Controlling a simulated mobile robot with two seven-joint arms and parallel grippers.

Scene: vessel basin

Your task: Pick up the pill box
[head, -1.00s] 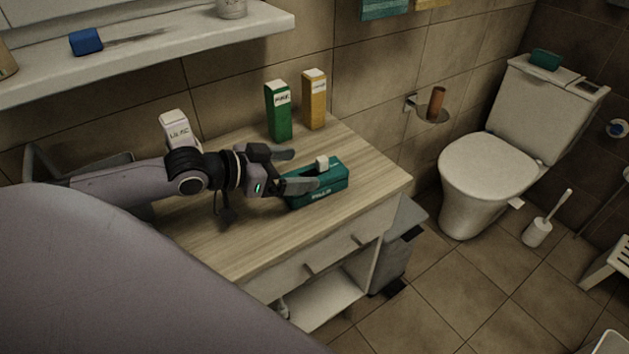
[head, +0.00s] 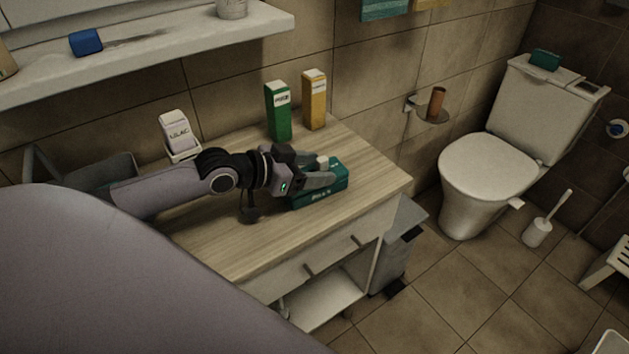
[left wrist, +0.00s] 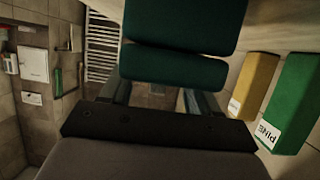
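The pill box (head: 322,197) is a teal box with white lettering and a small white piece (head: 323,162) on top. It sits near the right end of the wooden counter. My left gripper (head: 328,172) is at the box, its fingers reaching across its top side near the white piece and hiding part of it. In the left wrist view a dark teal shape, seemingly the pill box (left wrist: 172,67), fills the top, just past the fingers (left wrist: 158,98). The fingers stand apart with a gap between them. Whether they touch the box is unclear. My right gripper is out of view.
A green carton (head: 278,112) and a yellow carton (head: 314,100) stand behind the pill box near the wall. A white labelled container (head: 176,132) stands behind my left arm. Bare counter (head: 235,243) lies in front. The toilet (head: 487,168) is at the right.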

